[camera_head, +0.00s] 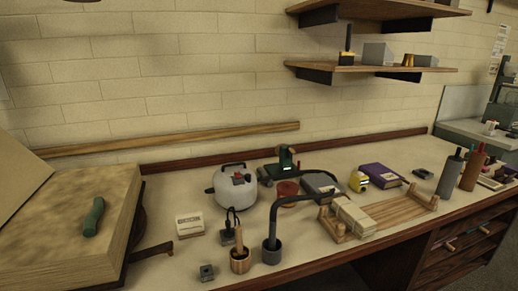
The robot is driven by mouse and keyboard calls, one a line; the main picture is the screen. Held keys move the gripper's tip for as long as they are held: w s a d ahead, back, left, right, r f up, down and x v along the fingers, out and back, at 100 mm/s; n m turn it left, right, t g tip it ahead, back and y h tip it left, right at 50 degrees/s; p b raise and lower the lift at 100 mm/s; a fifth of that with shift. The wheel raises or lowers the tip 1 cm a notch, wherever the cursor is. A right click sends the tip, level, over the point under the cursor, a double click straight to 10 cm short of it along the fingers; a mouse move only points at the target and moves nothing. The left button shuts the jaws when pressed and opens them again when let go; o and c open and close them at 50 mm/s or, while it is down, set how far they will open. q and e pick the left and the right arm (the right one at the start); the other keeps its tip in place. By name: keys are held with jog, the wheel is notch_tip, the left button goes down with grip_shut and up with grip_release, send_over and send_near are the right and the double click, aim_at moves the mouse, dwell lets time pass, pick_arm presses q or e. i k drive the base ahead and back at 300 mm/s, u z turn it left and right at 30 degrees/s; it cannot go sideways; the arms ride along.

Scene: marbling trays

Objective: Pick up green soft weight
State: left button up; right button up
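A green, slightly bent, rounded soft weight (93,217) lies on the top face of a large tan block or thick open book (60,240) at the far left. Nothing covers it, and nothing touches it except the surface under it. Neither my left nor my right gripper shows in the head view.
Shelves (372,68) hang above. Bare bench shows around the white box.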

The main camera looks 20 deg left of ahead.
aim_at(90, 222)
jog(key=u, duration=0.85)
jog(key=i, duration=0.95)
jog(key=u, duration=0.6)
